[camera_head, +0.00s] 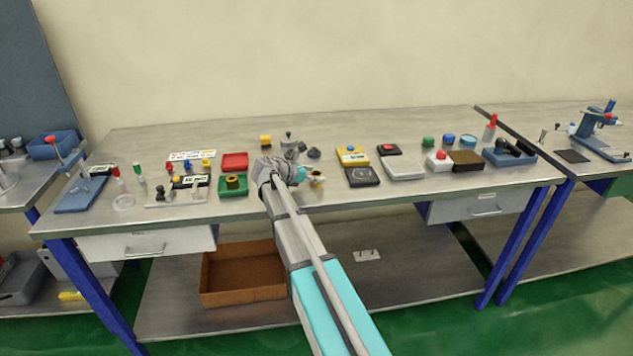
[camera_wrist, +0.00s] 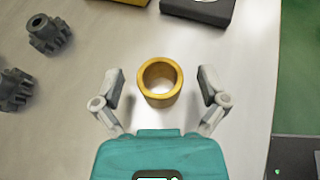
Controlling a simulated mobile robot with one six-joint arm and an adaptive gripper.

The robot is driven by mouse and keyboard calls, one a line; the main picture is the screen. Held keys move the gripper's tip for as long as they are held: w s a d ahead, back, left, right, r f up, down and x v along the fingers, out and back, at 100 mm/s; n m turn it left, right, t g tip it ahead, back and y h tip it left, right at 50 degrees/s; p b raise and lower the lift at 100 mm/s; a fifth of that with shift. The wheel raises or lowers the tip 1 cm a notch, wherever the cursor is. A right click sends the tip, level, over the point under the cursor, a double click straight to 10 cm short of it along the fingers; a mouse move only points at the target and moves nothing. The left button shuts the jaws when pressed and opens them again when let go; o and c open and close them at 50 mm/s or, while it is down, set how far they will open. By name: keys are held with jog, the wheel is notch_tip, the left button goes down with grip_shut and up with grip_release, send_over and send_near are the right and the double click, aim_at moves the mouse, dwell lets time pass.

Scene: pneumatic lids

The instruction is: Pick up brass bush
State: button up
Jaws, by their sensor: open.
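The brass bush (camera_wrist: 160,98) is a short golden ring with an open bore. In the wrist view it stands upright on the steel bench top, centred ahead of my gripper (camera_wrist: 160,92). My gripper is open, with one finger on each side of the bush and a visible gap to both. In the head view the bush (camera_head: 317,179) shows as a small yellow piece at the tip of my gripper (camera_head: 306,176), near the front edge of the bench; the fingers partly hide it.
Two dark grey gears (camera_wrist: 45,35) lie left of the bush in the wrist view. A black box (camera_wrist: 200,8) is beyond it, and the bench edge (camera_wrist: 274,100) is at right. In the head view, green and red trays (camera_head: 233,185) stand left and dark-lidded boxes (camera_head: 362,176) right.

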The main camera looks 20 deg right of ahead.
jog(key=shift+d+f, duration=0.2)
jog(key=shift+d, duration=0.3)
grip_shut()
dwell(0.5)
jog(key=shift+r, duration=0.2)
notch_tip(320, 180, up, 3)
jog(key=p, duration=0.3)
jog(key=s+a+r+p, duration=0.6)
jog(key=s+r+p, duration=0.3)
jog(key=s, duration=0.3)
jog(key=shift+s+r+p, duration=0.3)
jog(key=shift+p, duration=0.2)
